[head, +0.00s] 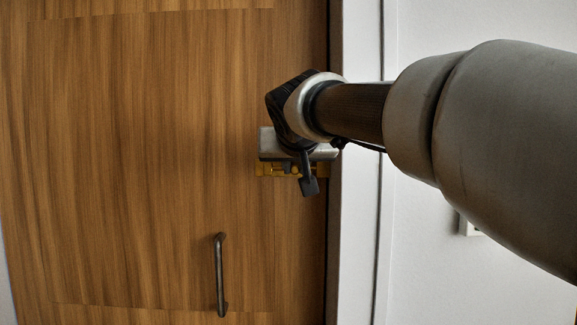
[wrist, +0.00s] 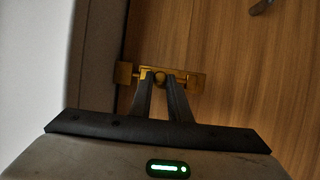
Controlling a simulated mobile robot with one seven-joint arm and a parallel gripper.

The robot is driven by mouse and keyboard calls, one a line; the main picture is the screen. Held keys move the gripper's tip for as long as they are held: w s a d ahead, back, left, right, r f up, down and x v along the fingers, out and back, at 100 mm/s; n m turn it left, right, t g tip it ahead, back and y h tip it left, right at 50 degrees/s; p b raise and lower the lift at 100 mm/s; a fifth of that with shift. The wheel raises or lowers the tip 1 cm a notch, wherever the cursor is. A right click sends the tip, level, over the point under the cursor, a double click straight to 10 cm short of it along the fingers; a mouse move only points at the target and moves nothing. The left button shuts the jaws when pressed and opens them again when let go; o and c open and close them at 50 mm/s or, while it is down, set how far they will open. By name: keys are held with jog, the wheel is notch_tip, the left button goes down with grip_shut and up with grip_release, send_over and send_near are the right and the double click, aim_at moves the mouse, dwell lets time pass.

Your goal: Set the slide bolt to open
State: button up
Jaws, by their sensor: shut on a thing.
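The brass slide bolt (head: 266,170) is mounted on the wooden door near its right edge in the head view, partly hidden by my gripper (head: 304,174). In the wrist view, the bolt's plate (wrist: 194,80) lies across the fingertips, with a brass keeper (wrist: 123,72) at its left, by the door's edge. My gripper (wrist: 160,78) is shut on the bolt's small round knob (wrist: 160,77), one finger on each side. The fingers hide part of the bolt, and I cannot tell how far the rod reaches into the keeper.
The wooden door (head: 130,150) fills the left of the head view. A metal pull handle (head: 219,275) is fixed below and left of the bolt; its end shows in the wrist view (wrist: 260,7). A white door frame (head: 357,240) and wall stand to the right.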

aim_at(280, 164)
grip_shut()
jog(key=a+b, duration=0.1)
jog(key=a, duration=0.2)
jog(key=o, duration=0.8)
grip_release()
jog(key=shift+a, duration=0.1)
jog(key=shift+r, duration=0.1)
